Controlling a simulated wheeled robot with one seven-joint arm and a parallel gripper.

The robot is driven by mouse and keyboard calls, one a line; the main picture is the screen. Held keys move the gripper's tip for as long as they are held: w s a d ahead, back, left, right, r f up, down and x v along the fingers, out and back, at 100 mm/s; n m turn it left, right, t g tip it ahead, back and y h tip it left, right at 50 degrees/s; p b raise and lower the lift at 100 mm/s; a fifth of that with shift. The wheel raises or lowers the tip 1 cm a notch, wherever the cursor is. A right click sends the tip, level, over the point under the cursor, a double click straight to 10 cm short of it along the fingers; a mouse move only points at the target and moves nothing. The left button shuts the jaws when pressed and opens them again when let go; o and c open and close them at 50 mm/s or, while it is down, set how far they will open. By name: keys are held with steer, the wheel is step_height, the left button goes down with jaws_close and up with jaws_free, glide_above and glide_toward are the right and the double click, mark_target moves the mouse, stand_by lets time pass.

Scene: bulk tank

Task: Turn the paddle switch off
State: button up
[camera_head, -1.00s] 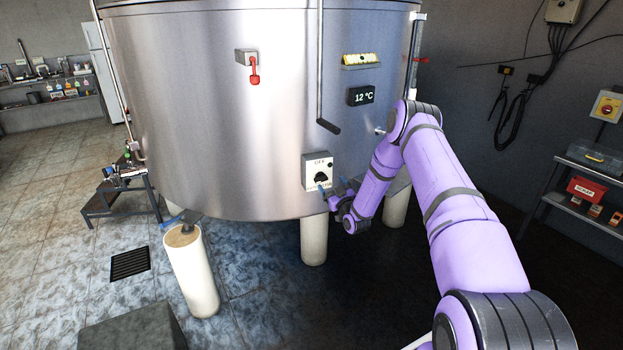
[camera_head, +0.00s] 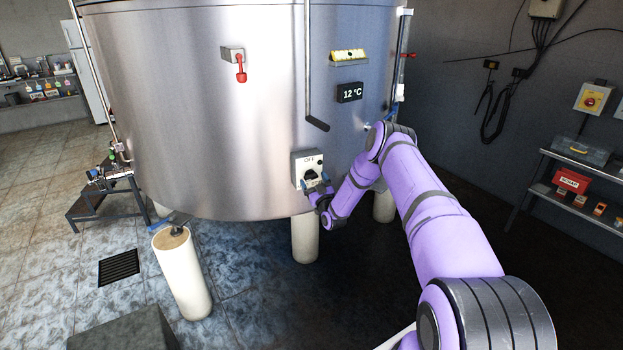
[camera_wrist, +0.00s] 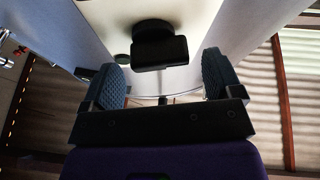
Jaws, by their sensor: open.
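The paddle switch (camera_head: 308,164) is a pale box with a black knob (camera_head: 311,175) low on the front of the steel tank. In the wrist view the black paddle (camera_wrist: 160,52) stands out from a pale plate, upper middle. My gripper (camera_head: 315,182) is at the lower part of the switch. Its blue pads lie to the left and right of the knob. In the wrist view my gripper (camera_wrist: 160,72) is open, with gaps between the pads and the paddle. The knob is partly hidden by my gripper in the head view, and the label is too small to read.
A red lever (camera_head: 241,70) and a 12 °C display (camera_head: 350,92) are higher on the tank (camera_head: 180,120). A white leg (camera_head: 305,240) stands below. A shelf (camera_head: 570,190) is at the right.

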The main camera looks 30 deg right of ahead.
mark_target(310, 176)
steer(key=shift+x, duration=1)
steer(key=c, duration=0.9)
